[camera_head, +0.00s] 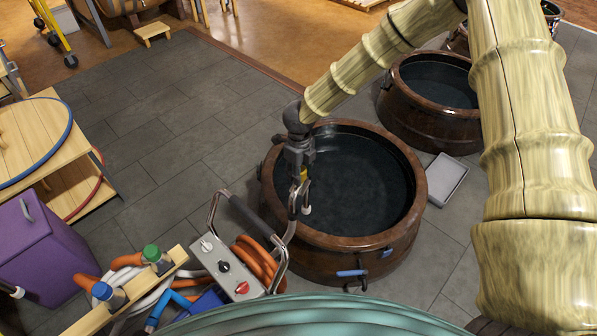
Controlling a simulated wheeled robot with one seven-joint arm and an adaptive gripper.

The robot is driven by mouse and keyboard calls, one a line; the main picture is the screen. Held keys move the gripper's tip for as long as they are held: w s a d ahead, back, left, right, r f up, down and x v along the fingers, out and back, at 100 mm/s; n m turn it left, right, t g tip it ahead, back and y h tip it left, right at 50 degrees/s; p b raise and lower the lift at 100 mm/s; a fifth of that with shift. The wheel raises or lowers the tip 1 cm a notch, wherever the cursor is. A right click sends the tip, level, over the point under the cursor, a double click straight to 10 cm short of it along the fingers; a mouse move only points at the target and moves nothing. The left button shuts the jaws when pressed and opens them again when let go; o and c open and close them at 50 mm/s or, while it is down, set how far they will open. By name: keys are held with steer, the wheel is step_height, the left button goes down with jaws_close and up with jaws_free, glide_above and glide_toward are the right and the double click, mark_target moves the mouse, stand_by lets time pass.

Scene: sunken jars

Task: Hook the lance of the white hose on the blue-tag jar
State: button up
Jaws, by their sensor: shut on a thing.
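The nearest large brown jar (333,247), full of dark liquid, stands in the middle. It carries a small blue tag (387,253) on its front side, and a blue-handled valve (352,273) sits lower down. My gripper (299,166) points down over the jar's left part and is shut on a lance (293,199). The lance has a yellow part just under the jaws, a bent metal tube and a white tip. The lance lies in front of the jar's left inner wall in this view; I cannot tell whether it touches the rim. Its hose is not clearly traceable.
A cart with a chrome handle (279,272), a control box (228,270) and coiled orange hose stands at the jar's left front. White and orange hoses lie at bottom left. A second jar (430,123) stands behind right, and a grey tray (446,180) lies on the floor.

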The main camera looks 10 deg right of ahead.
steer(key=shift+f+b, duration=8)
steer(key=shift+f, duration=4.9)
steer(key=shift+w+r+p, duration=0.1)
steer(key=shift+r+p, duration=0.05)
steer(key=shift+p, duration=0.3)
steer(key=shift+f, duration=0.2)
steer(key=shift+f, duration=0.45)
steer(key=shift+f, duration=0.3)
steer(key=o, duration=1.8)
steer(key=shift+c, duration=0.2)
